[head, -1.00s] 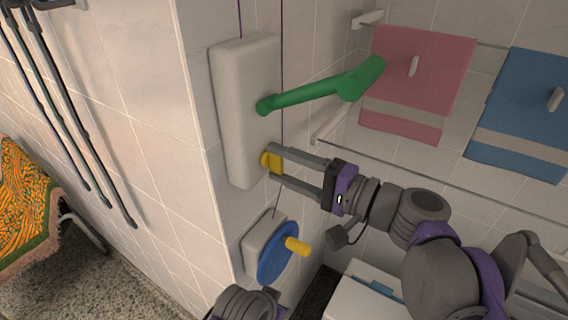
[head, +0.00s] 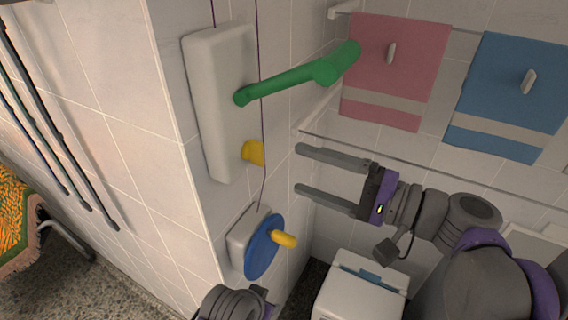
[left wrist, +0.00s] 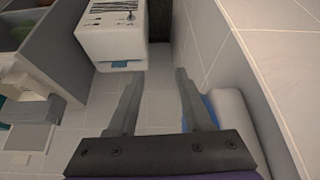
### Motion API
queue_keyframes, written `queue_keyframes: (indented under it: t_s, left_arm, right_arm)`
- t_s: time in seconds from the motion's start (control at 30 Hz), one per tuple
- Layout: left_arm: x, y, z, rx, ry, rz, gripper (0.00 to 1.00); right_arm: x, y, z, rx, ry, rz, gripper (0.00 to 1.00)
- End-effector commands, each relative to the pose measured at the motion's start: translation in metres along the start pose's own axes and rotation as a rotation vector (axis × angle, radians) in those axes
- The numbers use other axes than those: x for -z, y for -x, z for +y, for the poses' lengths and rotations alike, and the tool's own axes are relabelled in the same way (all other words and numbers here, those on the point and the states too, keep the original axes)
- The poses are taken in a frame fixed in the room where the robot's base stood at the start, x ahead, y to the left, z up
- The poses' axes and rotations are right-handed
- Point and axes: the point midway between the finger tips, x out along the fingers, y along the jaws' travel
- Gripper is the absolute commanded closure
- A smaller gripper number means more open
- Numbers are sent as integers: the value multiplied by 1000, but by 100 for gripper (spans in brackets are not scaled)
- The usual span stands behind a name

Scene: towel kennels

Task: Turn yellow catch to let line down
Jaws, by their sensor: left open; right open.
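The yellow catch (head: 253,152) sits low on the white wall box (head: 221,105), in the head view. A green lever (head: 300,82) sticks out to the right from the box above it. A thin purple line (head: 261,186) runs down past the box to the blue wheel (head: 265,247) with a yellow knob (head: 285,239). My right gripper (head: 298,169) is open and empty, to the right of the catch and apart from it. My left gripper shows in the left wrist view (left wrist: 157,82), open and empty; its fingertips are hidden in the head view.
A pink towel (head: 395,65) and a blue towel (head: 510,95) hang on the back wall above a rail (head: 400,158). A white bin (head: 360,295) with a blue part stands below; a white unit also shows in the left wrist view (left wrist: 112,35). Dark poles (head: 60,130) hang at left.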

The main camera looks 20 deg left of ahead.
Motion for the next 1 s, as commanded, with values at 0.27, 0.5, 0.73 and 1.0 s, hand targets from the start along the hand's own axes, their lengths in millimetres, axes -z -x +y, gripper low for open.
queue_keyframes:
  t_s: [0.27,0.5,0.73,1.0]
  left_arm:
    - [-2,-2,0,0,0,-2,50]
    - [-2,-2,0,0,0,-2,50]
    - [-2,-2,0,0,0,-2,50]
    - [-2,-2,0,0,0,-2,50]
  right_arm:
    - [0,22,0,0,0,-1,10]
    - [0,22,0,0,0,-1,10]
    - [-1,23,4,-15,2,2,10]
    - [-23,67,127,-427,73,90,10]
